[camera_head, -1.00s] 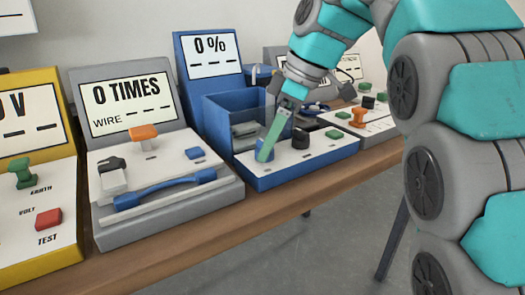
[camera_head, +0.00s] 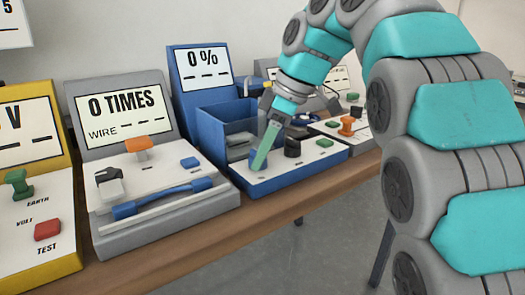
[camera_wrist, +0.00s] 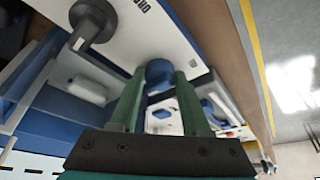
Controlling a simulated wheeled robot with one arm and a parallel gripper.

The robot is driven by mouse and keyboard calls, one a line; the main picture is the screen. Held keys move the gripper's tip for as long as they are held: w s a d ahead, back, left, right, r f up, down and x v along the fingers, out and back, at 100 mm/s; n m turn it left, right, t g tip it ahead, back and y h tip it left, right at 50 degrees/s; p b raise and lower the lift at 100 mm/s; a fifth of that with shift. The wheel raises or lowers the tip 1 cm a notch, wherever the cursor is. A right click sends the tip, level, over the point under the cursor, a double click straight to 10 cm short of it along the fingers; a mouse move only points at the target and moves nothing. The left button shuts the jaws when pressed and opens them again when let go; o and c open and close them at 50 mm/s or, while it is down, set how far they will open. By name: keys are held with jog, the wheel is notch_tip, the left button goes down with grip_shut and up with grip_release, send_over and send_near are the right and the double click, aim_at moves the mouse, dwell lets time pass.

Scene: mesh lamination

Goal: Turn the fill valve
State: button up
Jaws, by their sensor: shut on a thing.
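The blue machine (camera_head: 240,188) has a display (camera_head: 203,58) reading "0 %". A round blue knob (camera_head: 254,159), which looks like the fill valve, stands at the left of its white panel. My gripper (camera_head: 262,158) reaches down to this knob with its green fingers. In the wrist view the blue knob (camera_wrist: 159,73) sits between the two green fingers (camera_wrist: 158,90), which are shut on it. The lower part of the knob is partly hidden by the fingers. A black knob (camera_head: 292,147) and a green button (camera_head: 324,142) are on the same panel.
A clear-fronted blue bin (camera_head: 215,125) rises behind the panel. The grey "0 TIMES" machine (camera_head: 215,203) with a blue handle (camera_head: 160,200) stands left, a yellow one (camera_head: 70,262) beyond it. Another panel with an orange knob (camera_head: 347,125) is right.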

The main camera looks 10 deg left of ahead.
grip_shut()
jog(key=shift+s+m, duration=0.1)
jog(key=shift+m, duration=0.3)
jog(key=m+t, duration=0.1)
jog(key=m, duration=0.1)
jog(key=shift+s+m, duration=0.1)
jog(key=shift+m, duration=0.2)
jog(key=shift+s+a+m+t+h, duration=0.15)
jog(key=shift+m+t, duration=0.35)
jog(key=shift+m, duration=0.6)
jog(key=shift+w+d+m+t+h, duration=0.1)
jog(key=shift+m+t+h, duration=0.3)
jog(key=shift+m, duration=0.7)
jog(key=o, duration=0.8)
grip_release()
